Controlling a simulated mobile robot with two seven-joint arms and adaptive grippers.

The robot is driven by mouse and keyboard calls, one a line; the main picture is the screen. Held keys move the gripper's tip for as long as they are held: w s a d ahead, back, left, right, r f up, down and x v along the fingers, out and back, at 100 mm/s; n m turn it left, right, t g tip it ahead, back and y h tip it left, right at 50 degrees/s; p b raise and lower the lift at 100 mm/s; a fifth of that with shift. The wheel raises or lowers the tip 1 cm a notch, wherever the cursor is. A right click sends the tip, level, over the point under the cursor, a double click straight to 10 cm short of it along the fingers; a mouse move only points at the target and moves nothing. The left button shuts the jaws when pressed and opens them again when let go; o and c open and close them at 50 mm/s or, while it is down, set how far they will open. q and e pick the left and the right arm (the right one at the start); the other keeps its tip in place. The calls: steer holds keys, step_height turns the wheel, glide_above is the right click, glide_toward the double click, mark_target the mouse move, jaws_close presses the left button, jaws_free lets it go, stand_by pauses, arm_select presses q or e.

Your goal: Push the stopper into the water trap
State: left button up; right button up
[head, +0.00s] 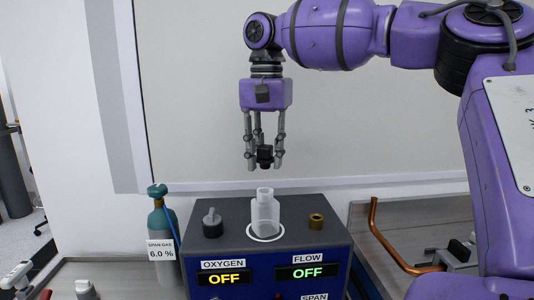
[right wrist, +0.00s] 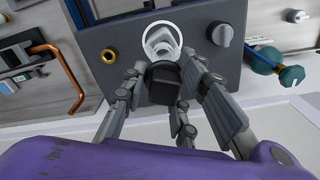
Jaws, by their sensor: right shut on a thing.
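The water trap (head: 265,216) is a translucent bottle with a narrow neck, standing upright on a white ring on top of the analyser box. In the right wrist view the water trap (right wrist: 161,40) is seen from above, just beyond the stopper. My right gripper (head: 265,165) points straight down above the water trap, shut on the black stopper (head: 265,155). The stopper also shows in the right wrist view (right wrist: 163,82), between the fingers. A clear gap separates the stopper from the trap's mouth. My left gripper is not in view.
The dark box (head: 330,222) carries a grey knob (head: 212,222) left of the trap and a brass fitting (head: 316,221) to its right. A teal span gas cylinder (head: 160,225) stands at the left. A copper pipe (head: 385,240) rises at the right.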

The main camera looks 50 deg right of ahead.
mark_target(267, 168)
steer(key=shift+f+b, duration=0.35)
steer(key=shift+f, duration=2.1)
steer(key=shift+f, duration=0.4)
steer(key=o, duration=0.9)
step_height(267, 168, up, 12)
